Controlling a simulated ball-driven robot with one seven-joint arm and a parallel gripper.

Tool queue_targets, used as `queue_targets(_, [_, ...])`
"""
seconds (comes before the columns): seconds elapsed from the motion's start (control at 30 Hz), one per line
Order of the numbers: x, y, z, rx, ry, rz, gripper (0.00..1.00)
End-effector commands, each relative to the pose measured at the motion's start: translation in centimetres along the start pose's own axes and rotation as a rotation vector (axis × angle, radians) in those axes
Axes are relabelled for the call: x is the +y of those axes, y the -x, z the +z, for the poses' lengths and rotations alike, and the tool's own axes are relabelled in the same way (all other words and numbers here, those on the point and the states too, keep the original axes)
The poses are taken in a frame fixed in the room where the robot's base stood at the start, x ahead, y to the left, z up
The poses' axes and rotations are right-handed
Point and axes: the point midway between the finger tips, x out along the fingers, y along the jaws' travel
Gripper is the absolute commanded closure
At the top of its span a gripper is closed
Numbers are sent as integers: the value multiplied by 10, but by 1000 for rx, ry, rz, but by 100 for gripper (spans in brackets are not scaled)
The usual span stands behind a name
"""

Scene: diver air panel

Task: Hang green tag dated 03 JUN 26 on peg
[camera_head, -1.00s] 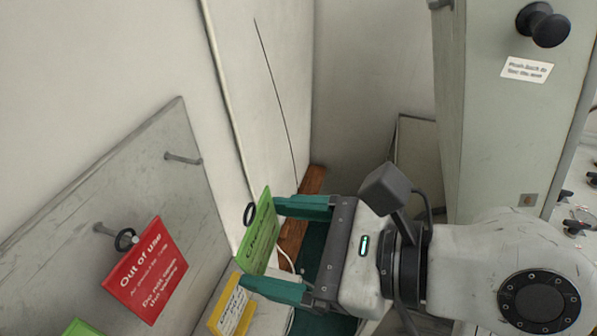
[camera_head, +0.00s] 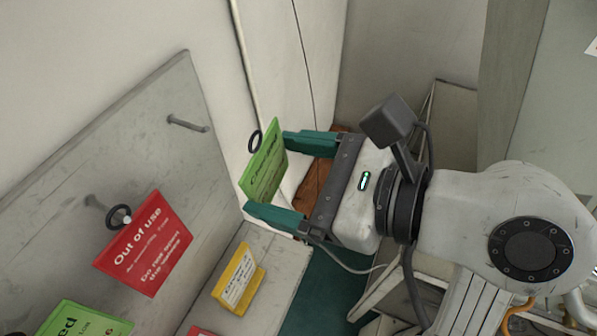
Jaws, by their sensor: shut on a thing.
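A green tag (camera_head: 264,172) with a black ring (camera_head: 255,142) at its top is held in my gripper (camera_head: 281,178). The teal fingers are shut on its sides, and the tag stands roughly upright. Its small print is too blurred for me to read a date. A bare metal peg (camera_head: 188,124) sticks out of the grey board (camera_head: 120,150), to the left of the held tag and apart from it. A red "Out of use" tag (camera_head: 145,243) hangs by its ring on another peg lower left. A second green tag (camera_head: 88,322) shows partly at the bottom left edge.
A yellow tag (camera_head: 238,280) stands on the pale ledge (camera_head: 285,246) below my gripper. Part of another red tag (camera_head: 200,331) shows at the bottom edge. The space between the held tag and the bare peg looks clear.

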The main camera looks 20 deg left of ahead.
Motion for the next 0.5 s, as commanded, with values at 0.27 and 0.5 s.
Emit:
queue_targets(0.27, [0,-13,3,-1,0,1,47])
queue_targets(0.5, [1,-23,6,0,-1,1,47])
